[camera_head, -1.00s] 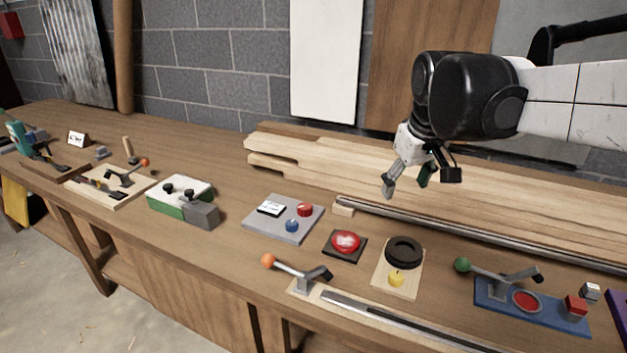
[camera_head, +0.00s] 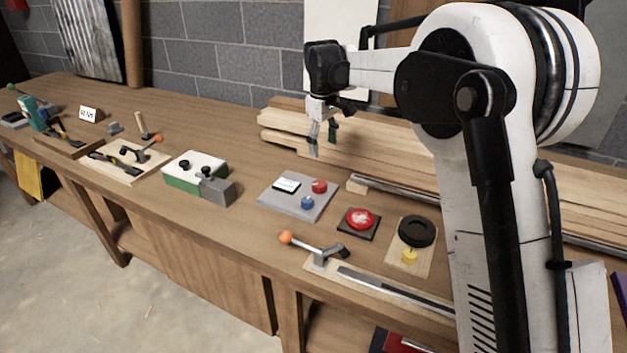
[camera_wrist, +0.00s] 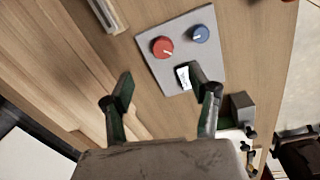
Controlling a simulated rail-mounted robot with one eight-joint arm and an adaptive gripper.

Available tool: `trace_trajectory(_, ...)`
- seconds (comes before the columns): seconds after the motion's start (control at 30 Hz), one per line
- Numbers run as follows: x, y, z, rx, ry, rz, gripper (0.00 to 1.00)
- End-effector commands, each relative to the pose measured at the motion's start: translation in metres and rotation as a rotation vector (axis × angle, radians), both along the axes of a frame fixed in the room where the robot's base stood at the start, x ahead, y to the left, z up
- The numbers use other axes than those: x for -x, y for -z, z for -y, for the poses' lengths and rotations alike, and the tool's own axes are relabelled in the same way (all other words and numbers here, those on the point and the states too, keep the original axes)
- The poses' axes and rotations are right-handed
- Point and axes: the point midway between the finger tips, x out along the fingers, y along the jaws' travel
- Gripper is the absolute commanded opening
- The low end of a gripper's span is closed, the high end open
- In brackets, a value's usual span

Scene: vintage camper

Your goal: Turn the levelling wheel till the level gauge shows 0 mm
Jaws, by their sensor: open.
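My gripper (camera_head: 323,145) is open and empty, pointing down above the planks behind the grey panel; its two fingers also show in the wrist view (camera_wrist: 163,90). A white card (camera_head: 88,114) with small dark writing, perhaps in mm, stands far left. I cannot tell which is the levelling wheel or gauge.
A red button (camera_head: 360,219) and an orange-knobbed lever (camera_head: 318,249) sit near the front. A green and white box (camera_head: 193,172) and a clamp board (camera_head: 122,162) stand left. Planks (camera_head: 385,145) and a metal rail (camera_head: 375,187) lie behind. My arm blocks the right side.

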Motion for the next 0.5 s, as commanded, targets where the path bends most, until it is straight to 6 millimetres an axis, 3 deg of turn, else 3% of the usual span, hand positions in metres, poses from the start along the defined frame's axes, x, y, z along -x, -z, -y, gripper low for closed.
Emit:
trace_trajectory(0.33, -0.01, 0.023, -0.011, 0.01, -0.033, -0.02, 0.56)
trace_trajectory(0.5, -0.012, 0.049, -0.01, 0.01, -0.033, -0.02, 0.56)
